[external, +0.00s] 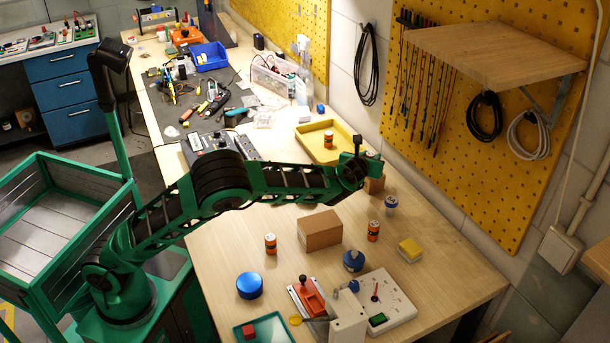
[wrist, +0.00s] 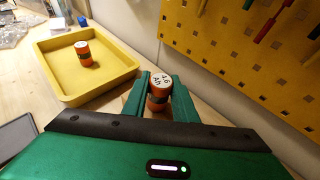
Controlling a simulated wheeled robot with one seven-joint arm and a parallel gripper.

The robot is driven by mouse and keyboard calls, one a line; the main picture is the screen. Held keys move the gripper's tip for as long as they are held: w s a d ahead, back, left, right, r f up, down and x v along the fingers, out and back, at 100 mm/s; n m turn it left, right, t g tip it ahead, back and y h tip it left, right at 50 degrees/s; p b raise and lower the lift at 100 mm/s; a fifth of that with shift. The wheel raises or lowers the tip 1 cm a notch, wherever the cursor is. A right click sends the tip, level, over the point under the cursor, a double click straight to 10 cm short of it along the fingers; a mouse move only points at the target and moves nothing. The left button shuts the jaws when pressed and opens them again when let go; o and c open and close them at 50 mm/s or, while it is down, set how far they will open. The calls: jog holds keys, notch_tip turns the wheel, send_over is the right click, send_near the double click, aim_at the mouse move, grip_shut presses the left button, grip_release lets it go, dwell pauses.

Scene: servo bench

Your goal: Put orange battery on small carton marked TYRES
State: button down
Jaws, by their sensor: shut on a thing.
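My gripper (wrist: 159,95) is shut on an orange battery (wrist: 158,102) with a white, marked top, held upright between the fingers. In the external view my gripper (external: 366,166) is over a small brown carton (external: 375,185) near the wall side of the bench, and the battery is hard to make out there. I cannot tell whether the battery touches the carton. The carton is mostly hidden by my gripper in the wrist view. No TYRES marking can be read.
A yellow tray (external: 312,152) holds another orange battery (external: 328,139). More orange batteries (external: 270,243) (external: 373,231) stand around a larger brown carton (external: 320,230). A blue-topped cup (external: 391,203) stands near the small carton. A yellow pegboard (wrist: 240,60) rises close by.

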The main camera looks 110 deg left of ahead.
jog(key=c, duration=1.4)
grip_release()
jog(key=shift+c, duration=0.2)
jog(key=v, duration=1.2)
